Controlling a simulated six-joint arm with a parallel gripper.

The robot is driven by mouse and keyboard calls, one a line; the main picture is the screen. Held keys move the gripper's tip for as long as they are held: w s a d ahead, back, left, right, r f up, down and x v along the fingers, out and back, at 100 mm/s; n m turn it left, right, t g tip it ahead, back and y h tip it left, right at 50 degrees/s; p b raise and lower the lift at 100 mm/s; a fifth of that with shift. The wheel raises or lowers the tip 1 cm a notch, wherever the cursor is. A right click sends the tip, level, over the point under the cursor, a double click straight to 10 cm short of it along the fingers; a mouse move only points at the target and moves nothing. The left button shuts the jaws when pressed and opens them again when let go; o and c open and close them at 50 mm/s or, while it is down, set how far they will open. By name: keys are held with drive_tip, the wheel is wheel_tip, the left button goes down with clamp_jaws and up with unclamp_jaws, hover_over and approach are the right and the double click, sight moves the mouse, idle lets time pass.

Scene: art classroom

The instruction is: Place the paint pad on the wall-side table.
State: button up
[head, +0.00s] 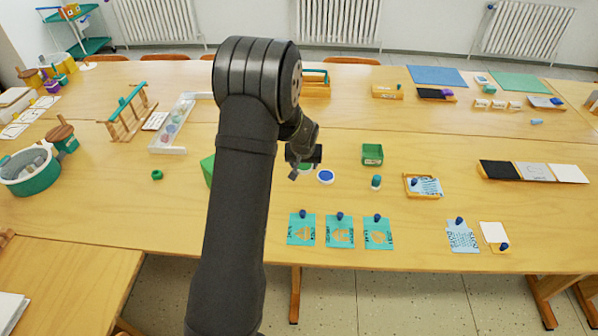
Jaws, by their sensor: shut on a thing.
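My gripper (303,158) is over the middle of the near table, partly behind my own arm. It is shut on a small round paint pad with a green top and a white rim (306,167), which is mostly hidden by the gripper. A second round paint pad, with a blue top (326,177), sits on the table just right of it. The wall-side table (350,112) is the far row, beyond a seam in the wood and nearest the radiators.
A green box (372,154) and a small green-capped jar (376,182) stand right of my gripper. Cyan printed cards (340,231) lie in front.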

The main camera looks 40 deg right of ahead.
drive_tip(key=w, duration=0.1)
drive_tip(key=w+f, duration=0.1)
drive_tip(key=w, duration=0.1)
drive_tip(key=shift+a+f, duration=0.25)
drive_tip(key=shift+f, duration=2.1)
drive_tip(key=shift+f, duration=0.1)
drive_tip(key=o, duration=1)
drive_tip(key=shift+o, duration=0.2)
drive_tip(key=v, duration=1.2)
